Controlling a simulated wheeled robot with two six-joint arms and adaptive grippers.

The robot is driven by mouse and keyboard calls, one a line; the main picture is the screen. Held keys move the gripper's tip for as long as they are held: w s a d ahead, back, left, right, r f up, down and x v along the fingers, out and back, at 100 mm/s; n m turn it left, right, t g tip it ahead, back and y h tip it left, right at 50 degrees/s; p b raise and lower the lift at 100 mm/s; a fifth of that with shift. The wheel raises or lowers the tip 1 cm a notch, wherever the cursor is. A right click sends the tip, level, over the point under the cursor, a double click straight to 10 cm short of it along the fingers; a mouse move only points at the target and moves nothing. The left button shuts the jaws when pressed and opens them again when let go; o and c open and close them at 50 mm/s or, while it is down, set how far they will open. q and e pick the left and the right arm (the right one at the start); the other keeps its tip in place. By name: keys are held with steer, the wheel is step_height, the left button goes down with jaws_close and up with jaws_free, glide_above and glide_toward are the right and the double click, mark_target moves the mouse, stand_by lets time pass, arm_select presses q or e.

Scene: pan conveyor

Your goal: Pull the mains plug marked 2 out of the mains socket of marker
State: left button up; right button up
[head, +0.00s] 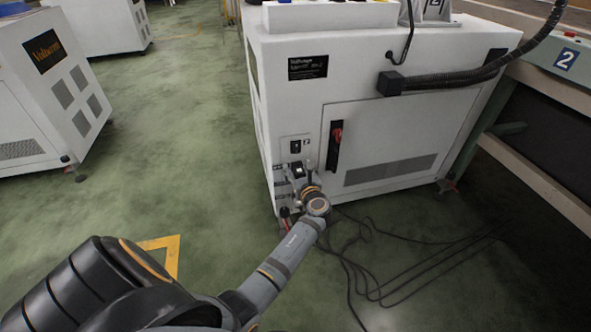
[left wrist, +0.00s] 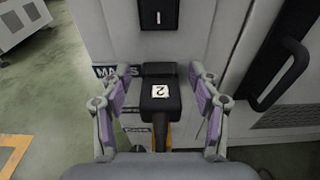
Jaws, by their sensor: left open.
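The black mains plug marked 2 (left wrist: 160,97) sits against the front of the white machine in the left wrist view, with its cord hanging down below it. Behind it is the dark mains socket (left wrist: 158,69), mostly covered by the plug. My left gripper (left wrist: 158,85) is open, with one purple-padded finger on each side of the plug and gaps between pads and plug. In the head view my left gripper (head: 298,168) is at the machine's lower left front and hides the plug. My right gripper is not in view.
The white machine (head: 385,120) has a black door handle (head: 334,147) right of the gripper. Black cables (head: 390,265) lie on the green floor. Another white cabinet (head: 50,90) stands at left.

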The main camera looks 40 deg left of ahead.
arm_select(q)
steer(key=shift+c, duration=0.2)
steer(key=c, duration=1.2)
steer(key=o, duration=1.2)
steer(key=shift+o, duration=0.2)
